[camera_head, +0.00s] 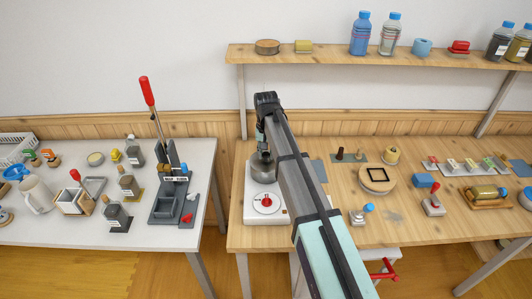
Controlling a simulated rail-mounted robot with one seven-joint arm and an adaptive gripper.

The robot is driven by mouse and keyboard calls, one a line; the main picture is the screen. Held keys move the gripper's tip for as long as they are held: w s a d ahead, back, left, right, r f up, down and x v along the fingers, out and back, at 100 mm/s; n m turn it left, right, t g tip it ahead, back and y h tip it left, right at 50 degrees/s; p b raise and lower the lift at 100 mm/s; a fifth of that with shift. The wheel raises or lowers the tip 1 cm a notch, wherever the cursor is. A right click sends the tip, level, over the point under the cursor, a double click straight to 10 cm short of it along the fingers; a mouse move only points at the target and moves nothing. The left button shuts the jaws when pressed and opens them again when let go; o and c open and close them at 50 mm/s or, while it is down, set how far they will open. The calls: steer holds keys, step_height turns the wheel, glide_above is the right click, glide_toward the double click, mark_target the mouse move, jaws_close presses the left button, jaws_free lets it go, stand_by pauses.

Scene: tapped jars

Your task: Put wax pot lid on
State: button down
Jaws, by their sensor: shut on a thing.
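The grey metal wax pot (263,174) stands on a white heater base (266,205) with a red dial, at the left end of the wooden table. My gripper (261,146) points down directly over the pot's top. It is shut on what looks like the grey wax pot lid (262,157), which is small and partly hidden by the fingers. The lid is at or just above the pot's mouth. I cannot tell whether it touches the rim. My arm crosses the table and hides what lies just right of the pot.
A shelf (350,62) runs above.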

steer(key=c, duration=0.8)
jaws_free()
step_height(320, 180, up, 12)
steer(key=shift+r, duration=0.1)
